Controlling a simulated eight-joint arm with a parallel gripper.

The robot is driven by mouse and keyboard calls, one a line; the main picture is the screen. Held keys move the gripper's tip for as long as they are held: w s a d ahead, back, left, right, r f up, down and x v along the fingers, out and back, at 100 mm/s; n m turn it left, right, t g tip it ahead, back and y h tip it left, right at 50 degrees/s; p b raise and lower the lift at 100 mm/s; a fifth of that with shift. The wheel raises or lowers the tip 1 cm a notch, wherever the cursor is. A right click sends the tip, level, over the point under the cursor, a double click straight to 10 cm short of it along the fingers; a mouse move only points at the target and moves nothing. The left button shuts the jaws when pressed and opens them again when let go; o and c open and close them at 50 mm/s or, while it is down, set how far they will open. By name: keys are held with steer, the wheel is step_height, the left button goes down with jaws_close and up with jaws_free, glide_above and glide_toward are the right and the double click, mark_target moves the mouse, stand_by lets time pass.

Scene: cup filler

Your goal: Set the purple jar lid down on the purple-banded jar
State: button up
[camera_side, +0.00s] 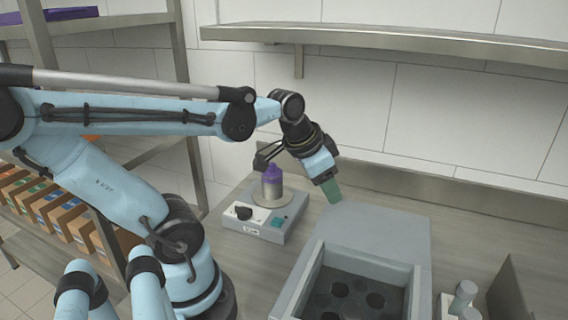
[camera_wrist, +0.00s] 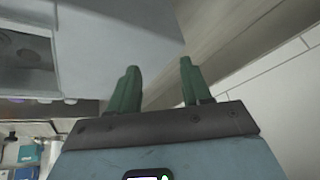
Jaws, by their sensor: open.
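A grey jar (camera_side: 270,196) stands upright on the round plate of a small grey device in the side view. A purple piece (camera_side: 272,174) with a narrower top sits on it; at this size I cannot tell lid from band. My gripper (camera_side: 333,192) is to the right of the jar and apart from it, pointing down above the bench beside the grey box. In the wrist view, its two green fingers (camera_wrist: 160,80) are spread, with nothing between them. The jar is not clearly visible in the wrist view.
The device (camera_side: 264,222) has a black knob and a teal button. A large grey box (camera_side: 372,235) with an open well of dark round holes stands at front right. A small bottle (camera_side: 464,297) is at far right. A metal shelf (camera_side: 400,37) runs along the wall above.

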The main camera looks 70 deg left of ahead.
steer(key=shift+n+t+h, duration=0.3)
steer(key=shift+n+t, duration=0.2)
steer(key=shift+t, duration=0.3)
steer(key=d, duration=0.4)
steer(key=d+f, duration=0.1)
steer(key=d, duration=0.1)
steer(key=shift+s, duration=0.1)
